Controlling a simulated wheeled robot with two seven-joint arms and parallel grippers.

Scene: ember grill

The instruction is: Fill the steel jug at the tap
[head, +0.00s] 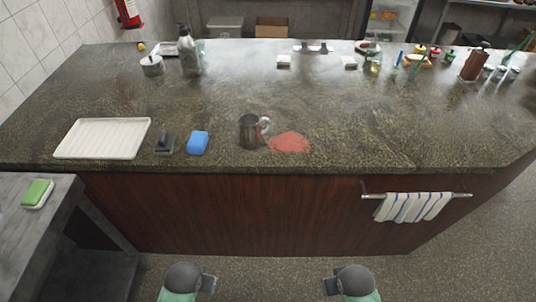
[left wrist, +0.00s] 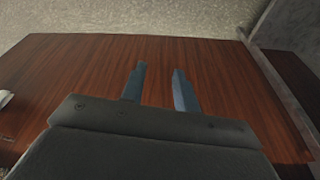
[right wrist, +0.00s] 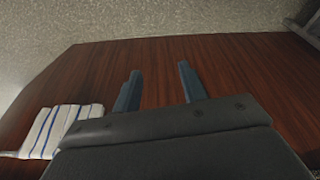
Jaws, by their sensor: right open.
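The steel jug (head: 249,131) stands upright on the dark stone counter (head: 330,105), near its front edge and in the middle of the head view. Its handle points right. I cannot make out a tap for certain in any view. My left gripper (left wrist: 158,85) and my right gripper (right wrist: 158,85) are both low in front of the counter, well apart from the jug. Both have their fingers apart with nothing between them, facing the wooden counter front.
A red patch (head: 290,142) lies just right of the jug. A blue sponge (head: 198,143), a dark block-like item (head: 165,144) and a white tray (head: 102,138) lie to its left. A striped towel (head: 412,207) hangs on a rail at the counter front. Bottles and small items stand farther back.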

